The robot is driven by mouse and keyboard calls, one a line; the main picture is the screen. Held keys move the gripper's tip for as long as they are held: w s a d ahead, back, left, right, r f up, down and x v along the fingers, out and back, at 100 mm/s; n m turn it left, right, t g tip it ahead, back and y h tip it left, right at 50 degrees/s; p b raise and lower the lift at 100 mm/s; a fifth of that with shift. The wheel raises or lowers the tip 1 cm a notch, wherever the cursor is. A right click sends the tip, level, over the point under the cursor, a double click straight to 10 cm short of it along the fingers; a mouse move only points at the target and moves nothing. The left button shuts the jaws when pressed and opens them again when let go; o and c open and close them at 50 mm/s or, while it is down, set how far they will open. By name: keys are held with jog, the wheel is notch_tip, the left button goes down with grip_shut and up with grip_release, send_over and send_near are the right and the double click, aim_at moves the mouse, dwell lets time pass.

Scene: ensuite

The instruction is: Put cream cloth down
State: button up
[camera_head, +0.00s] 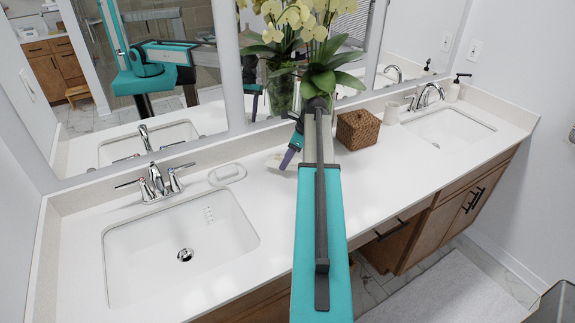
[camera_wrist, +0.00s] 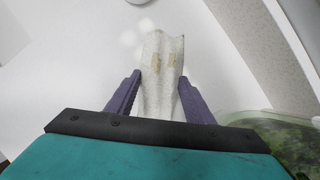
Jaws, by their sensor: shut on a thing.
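The cream cloth (camera_wrist: 162,60) shows in the wrist view, bunched narrow between the two purple fingers of my gripper (camera_wrist: 160,92). My gripper is shut on it. The cloth extends past the fingertips over the white countertop. In the head view, my gripper (camera_head: 288,158) is low over the counter (camera_head: 245,170), between the left sink and the wicker box. A pale bit of the cloth (camera_head: 275,162) shows beside the fingers there. I cannot tell whether the cloth touches the counter.
A glass vase with yellow orchids (camera_head: 281,90) stands close behind my gripper; its greenery (camera_wrist: 290,145) shows at the wrist view's lower right. A wicker box (camera_head: 358,130) is to the right. A soap dish (camera_head: 227,174) and the left sink (camera_head: 180,245) are to the left.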

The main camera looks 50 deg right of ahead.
jog(key=shift+f, duration=0.1)
jog(key=shift+f+p, duration=0.85)
jog(key=shift+f, duration=0.8)
jog(key=shift+f, duration=0.15)
jog(key=o, duration=1)
jog(key=shift+r, duration=0.25)
jog(key=b+v, duration=0.3)
jog(key=v, duration=0.7)
jog(key=shift+s+d+r, duration=0.15)
jog(key=shift+s+r, duration=0.1)
jog(key=shift+r, duration=0.1)
jog(key=shift+s+r, duration=0.2)
jog(key=shift+r, duration=0.3)
